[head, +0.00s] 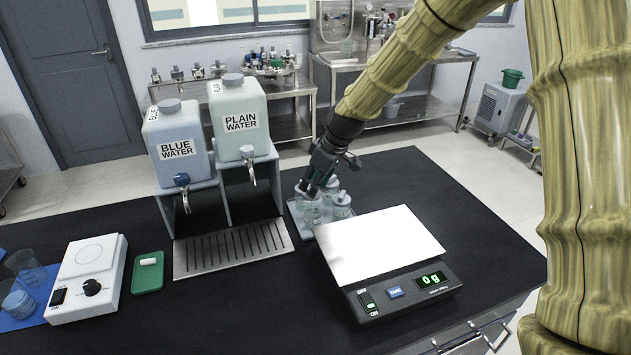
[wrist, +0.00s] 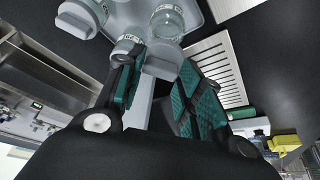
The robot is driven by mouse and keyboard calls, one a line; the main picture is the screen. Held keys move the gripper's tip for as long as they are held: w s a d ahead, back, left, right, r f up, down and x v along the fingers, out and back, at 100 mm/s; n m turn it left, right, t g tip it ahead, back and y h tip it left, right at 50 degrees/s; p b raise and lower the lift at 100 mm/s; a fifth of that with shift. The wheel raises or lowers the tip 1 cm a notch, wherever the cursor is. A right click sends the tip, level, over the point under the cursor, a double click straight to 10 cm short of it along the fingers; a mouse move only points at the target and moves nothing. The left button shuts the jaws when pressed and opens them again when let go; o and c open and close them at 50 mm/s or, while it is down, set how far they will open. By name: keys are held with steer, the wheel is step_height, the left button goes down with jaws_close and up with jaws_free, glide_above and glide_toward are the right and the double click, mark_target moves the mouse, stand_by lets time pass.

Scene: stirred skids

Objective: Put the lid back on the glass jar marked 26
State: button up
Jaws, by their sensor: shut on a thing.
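Several small glass jars (head: 314,215) stand close together on a pale tray (head: 294,213) behind the scale. One jar (head: 342,209) at the right wears a knobbed lid. My gripper (head: 318,186) reaches down over the jars from behind. In the wrist view my gripper (wrist: 158,85) is shut on a pale grey piece that looks like a lid (wrist: 162,62), right beside the jars. A jar with a partly visible label (wrist: 127,44) and another jar (wrist: 167,20) show just beyond it. I cannot read the number 26 on any jar.
A scale (head: 380,245) reading 0 g stands close in front of the tray. Blue water (head: 179,150) and plain water (head: 240,123) dispensers stand left, above a drip grate (head: 232,248). A white stirrer plate (head: 88,278) and green dish (head: 148,273) lie further left.

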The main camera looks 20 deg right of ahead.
steer(key=shift+f+b, duration=0.95)
steer(key=shift+f, duration=1.05)
steer(key=shift+s+f, duration=0.1)
steer(key=shift+f, duration=0.15)
steer(key=shift+c, duration=0.7)
steer(key=shift+f, duration=0.15)
steer(key=shift+d+r+p, duration=0.2)
steer(key=shift+r+p, duration=0.1)
steer(key=shift+r, duration=0.05)
steer(key=shift+a+r, duration=0.1)
steer(key=shift+r, duration=0.2)
steer(key=shift+f+p, duration=0.25)
steer(key=shift+p, duration=0.2)
stand_by(0.5)
steer(key=o, duration=1.5)
